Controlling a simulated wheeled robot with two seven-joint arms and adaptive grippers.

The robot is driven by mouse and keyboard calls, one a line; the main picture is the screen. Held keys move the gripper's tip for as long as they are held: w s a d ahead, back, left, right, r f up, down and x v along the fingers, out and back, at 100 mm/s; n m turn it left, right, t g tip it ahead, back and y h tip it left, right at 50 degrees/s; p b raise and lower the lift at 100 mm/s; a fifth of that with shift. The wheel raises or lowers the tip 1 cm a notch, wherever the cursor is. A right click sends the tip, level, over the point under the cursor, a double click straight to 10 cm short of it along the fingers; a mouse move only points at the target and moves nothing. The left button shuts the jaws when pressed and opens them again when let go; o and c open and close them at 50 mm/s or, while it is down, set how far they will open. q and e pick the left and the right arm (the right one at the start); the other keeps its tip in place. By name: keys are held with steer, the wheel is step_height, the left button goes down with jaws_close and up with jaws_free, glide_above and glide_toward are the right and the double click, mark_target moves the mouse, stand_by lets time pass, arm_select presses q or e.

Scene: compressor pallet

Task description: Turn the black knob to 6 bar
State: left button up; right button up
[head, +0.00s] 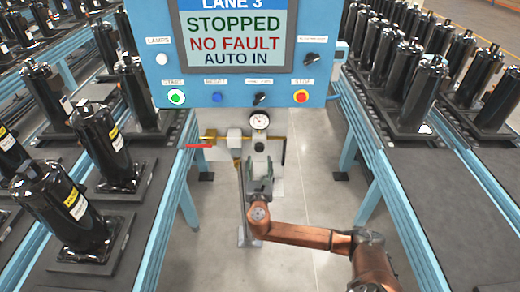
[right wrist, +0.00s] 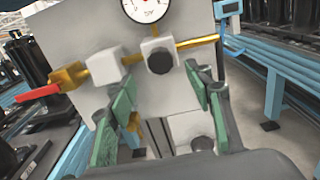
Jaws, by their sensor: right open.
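The black knob (right wrist: 160,62) sits on the front of a pale regulator block on a brass pipe; in the head view it shows small (head: 259,146) below the gauge. The round white pressure gauge (head: 260,120) is just above it and is cut by the top edge in the right wrist view (right wrist: 146,8). I cannot read its value. My right gripper (head: 261,166) is open below and in front of the knob. In the right wrist view its green-padded fingers (right wrist: 158,90) are spread to either side below the knob, with nothing between them. My left gripper is out of view.
A red lever handle (head: 199,146) sticks out left of the regulator. The blue control panel (head: 340,88) hangs above, its screen (head: 235,36) reading STOPPED, NO FAULT, AUTO IN. Conveyors with black compressors (head: 98,145) flank both sides. Grey floor (head: 310,190) is open between them.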

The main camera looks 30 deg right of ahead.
mark_target(260, 150)
steer(key=x, duration=0.7)
steer(key=shift+w+d+f, duration=0.1)
steer(key=shift+w+d, duration=0.05)
steer(key=shift+c, duration=0.6)
steer(key=c, duration=1)
steer(key=shift+c, duration=0.2)
